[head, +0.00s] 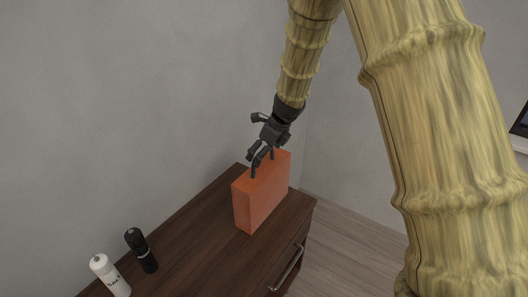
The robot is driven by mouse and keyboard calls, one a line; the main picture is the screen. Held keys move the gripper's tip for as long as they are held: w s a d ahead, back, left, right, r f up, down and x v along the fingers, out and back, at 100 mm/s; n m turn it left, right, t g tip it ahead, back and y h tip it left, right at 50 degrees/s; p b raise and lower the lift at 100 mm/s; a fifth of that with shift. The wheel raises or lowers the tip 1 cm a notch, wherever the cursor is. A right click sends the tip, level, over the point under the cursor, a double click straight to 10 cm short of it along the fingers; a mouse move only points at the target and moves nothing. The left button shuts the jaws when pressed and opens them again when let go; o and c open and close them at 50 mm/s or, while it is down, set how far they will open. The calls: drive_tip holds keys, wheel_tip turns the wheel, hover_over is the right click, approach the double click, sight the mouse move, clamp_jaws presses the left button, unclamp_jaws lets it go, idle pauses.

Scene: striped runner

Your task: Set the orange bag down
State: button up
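The orange bag (262,196) is an upright, box-shaped bag with a dark handle on top. It is at the right end of the dark wooden dresser (203,237) in the head view. Its base looks to be at the dresser top, but I cannot tell whether it touches or hovers just above. My gripper (259,158) is directly above the bag, with its dark fingers at the handle. The fingers overlap the handle in the picture, so whether they are closed on it is not clear.
A black bottle (141,250) and a white bottle (110,275) stand on the dresser at the lower left. The dresser top between them and the bag is clear. A grey wall (120,110) is behind. A metal drawer handle (287,268) is on the dresser front.

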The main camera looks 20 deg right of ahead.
drive_tip(key=b+v, duration=0.3)
drive_tip(key=v, duration=0.9)
drive_tip(key=shift+b, duration=0.4)
